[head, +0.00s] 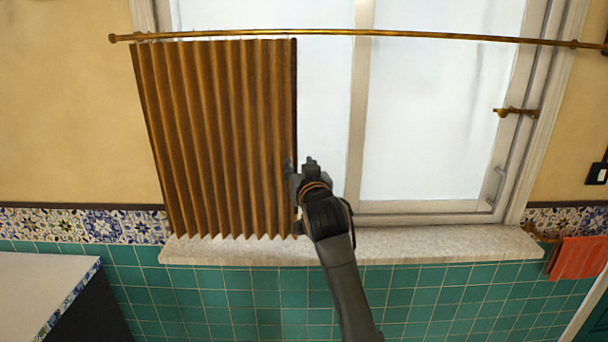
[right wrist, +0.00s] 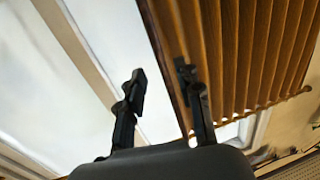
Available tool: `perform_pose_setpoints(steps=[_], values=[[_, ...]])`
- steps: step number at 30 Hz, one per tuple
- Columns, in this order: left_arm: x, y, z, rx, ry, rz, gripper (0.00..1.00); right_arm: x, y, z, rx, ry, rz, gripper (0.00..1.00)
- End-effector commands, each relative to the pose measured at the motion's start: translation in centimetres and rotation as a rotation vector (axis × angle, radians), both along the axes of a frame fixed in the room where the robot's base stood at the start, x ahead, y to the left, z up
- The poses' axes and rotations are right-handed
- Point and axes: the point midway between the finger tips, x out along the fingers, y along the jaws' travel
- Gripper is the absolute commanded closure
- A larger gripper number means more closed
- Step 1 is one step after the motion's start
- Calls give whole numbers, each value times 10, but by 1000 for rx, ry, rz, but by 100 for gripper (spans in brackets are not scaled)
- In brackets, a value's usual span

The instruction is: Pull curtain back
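A brown pleated curtain (head: 215,135) hangs from a brass rod (head: 340,33) over the left part of the window, bunched in vertical folds. My right gripper (head: 300,167) is at the curtain's right edge, in its lower half. In the right wrist view, the fingers of my right gripper (right wrist: 160,82) stand apart. The dark edge of the curtain (right wrist: 240,50) passes between them in the picture; whether a finger touches it I cannot tell. My left gripper is not in view.
The window (head: 440,110) to the right is uncovered. A stone sill (head: 420,243) runs below it. A brass latch (head: 515,112) is on the right frame. An orange towel (head: 577,258) hangs at the right. A white counter (head: 40,285) stands at the lower left.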

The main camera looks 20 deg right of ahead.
Motion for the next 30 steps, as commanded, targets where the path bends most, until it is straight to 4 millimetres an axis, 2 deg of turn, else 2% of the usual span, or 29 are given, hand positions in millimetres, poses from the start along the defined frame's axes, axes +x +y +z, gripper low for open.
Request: perform_pose_setpoints(steps=[3,9,20,23,26,29,30], values=[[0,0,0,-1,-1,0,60,-21,2,-1,1,0,1,65],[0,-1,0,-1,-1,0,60,-41,3,-1,0,2,-1,65],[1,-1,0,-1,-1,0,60,-46,4,-1,-1,2,-1,65],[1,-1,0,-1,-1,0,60,-44,4,-6,-2,11,1,65],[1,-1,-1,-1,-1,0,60,-38,7,-35,-12,55,10,65],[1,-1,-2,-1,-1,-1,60,-30,12,-91,-32,138,27,65],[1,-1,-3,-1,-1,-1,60,-28,14,-121,-40,180,37,65]])
